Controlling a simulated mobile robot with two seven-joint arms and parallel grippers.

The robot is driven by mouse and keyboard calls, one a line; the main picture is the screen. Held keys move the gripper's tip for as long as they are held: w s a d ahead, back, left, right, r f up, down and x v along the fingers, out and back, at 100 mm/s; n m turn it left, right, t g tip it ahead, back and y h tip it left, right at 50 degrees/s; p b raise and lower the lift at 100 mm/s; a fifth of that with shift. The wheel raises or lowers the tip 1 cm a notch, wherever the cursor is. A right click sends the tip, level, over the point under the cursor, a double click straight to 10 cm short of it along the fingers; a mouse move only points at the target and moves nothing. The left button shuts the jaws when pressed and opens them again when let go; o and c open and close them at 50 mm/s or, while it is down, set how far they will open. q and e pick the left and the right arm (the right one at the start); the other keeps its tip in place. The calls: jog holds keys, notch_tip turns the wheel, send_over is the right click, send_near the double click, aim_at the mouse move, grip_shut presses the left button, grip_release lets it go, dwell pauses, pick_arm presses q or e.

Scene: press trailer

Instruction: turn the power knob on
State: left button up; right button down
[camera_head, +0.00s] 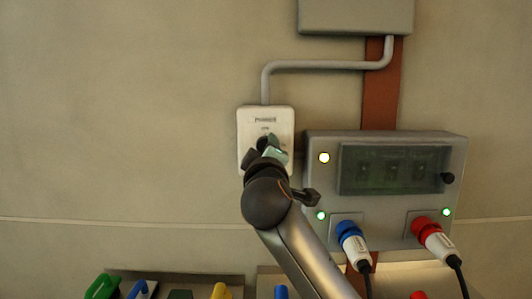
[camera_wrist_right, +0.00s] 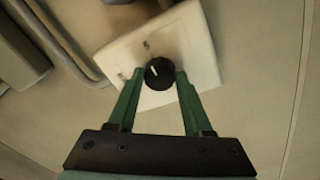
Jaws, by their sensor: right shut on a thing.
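The power switch box (camera_head: 250,115) is a white plate on the wall with printed lettering at its top. My right gripper (camera_head: 268,151) is at the box and covers most of the knob in the head view. In the right wrist view the black round knob (camera_wrist_right: 159,73) with a white pointer line sits on the white box (camera_wrist_right: 196,45). The green fingers of my right gripper (camera_wrist_right: 160,82) are shut on the knob, one on each side. Printed marks show beside the knob, but they are too small to read surely. My left gripper is not in view.
A grey panel (camera_head: 320,180) with a dark window, lit lamps, and a blue plug (camera_head: 350,232) and red plug (camera_head: 428,228) is right of the box. A grey conduit (camera_head: 320,65) runs above. Coloured connectors (camera_head: 220,291) line the bottom edge. The wall at left is bare.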

jog(key=shift+m, duration=0.3)
jog(key=shift+c, duration=1.6)
grip_release()
jog(key=s+f+b, duration=0.1)
jog(key=s+b, duration=0.1)
jog(key=s, duration=1)
jog(key=shift+s+b, duration=0.25)
jog(key=shift+b, duration=0.1)
